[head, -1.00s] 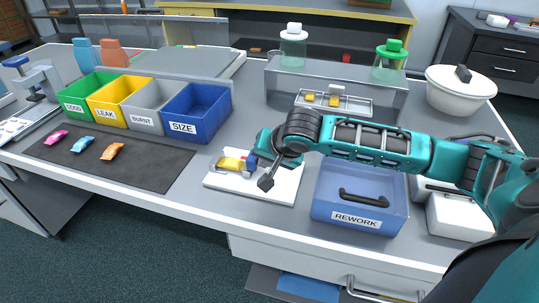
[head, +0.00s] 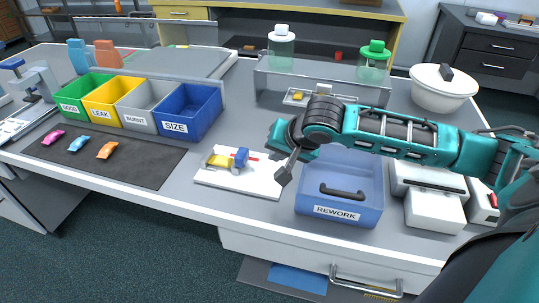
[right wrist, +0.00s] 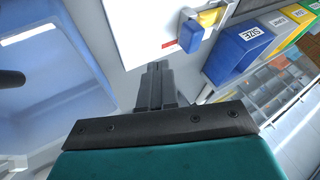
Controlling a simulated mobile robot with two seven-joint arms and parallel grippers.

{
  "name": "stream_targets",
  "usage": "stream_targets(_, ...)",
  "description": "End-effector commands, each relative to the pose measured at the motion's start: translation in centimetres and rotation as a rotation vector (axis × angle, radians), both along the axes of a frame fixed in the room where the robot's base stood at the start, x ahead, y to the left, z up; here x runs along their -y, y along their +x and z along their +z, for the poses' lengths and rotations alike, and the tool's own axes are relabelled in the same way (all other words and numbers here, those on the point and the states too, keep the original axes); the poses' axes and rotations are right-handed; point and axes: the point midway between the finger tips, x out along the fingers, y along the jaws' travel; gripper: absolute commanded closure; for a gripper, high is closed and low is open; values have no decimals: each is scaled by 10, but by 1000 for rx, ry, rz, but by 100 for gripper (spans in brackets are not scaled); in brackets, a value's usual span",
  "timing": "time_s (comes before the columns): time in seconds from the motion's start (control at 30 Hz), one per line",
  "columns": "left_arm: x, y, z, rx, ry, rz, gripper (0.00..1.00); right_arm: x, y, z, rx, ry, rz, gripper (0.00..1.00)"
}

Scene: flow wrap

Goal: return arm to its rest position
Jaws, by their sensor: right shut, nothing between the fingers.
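My right arm reaches in from the right in the head view. Its gripper (head: 283,178) is shut and empty. It hangs in the air between the white board (head: 254,187) and the blue REWORK bin (head: 366,206). In the right wrist view the shut fingers (right wrist: 155,70) point toward the edge of the white board (right wrist: 139,15). A yellow piece (head: 219,161) and a blue piece (head: 240,158) are on the board, apart from the gripper. My left gripper is not in view.
Green (head: 88,91), yellow (head: 108,101), grey (head: 139,112) and blue SIZE (head: 199,111) bins stand at left. Small packets (head: 79,144) lie on a dark mat (head: 140,168). A lidded white pot (head: 442,93) and lidded jars (head: 281,47) stand behind. White boxes (head: 435,209) are at right.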

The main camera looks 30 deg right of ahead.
Motion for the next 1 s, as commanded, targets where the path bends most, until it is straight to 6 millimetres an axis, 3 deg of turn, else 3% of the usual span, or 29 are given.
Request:
stream_targets(0.23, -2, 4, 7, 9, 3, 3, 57, 1, -20, 26, -1, -2, 1, 100)
stream_targets(0.53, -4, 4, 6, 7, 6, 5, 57, -1, -23, 27, -5, -4, 8, 100)
stream_targets(0.67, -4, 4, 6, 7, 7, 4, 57, -22, -33, 11, -17, -29, 101, 100)
stream_targets(0.77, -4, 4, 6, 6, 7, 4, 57, -50, -51, -9, -28, -75, 237, 100)
stream_targets(0.9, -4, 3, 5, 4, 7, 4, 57, -85, -84, -35, -36, -159, 432, 100)
stream_targets(1.0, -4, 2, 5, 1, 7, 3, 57, -100, -110, -49, -51, -221, 541, 100)
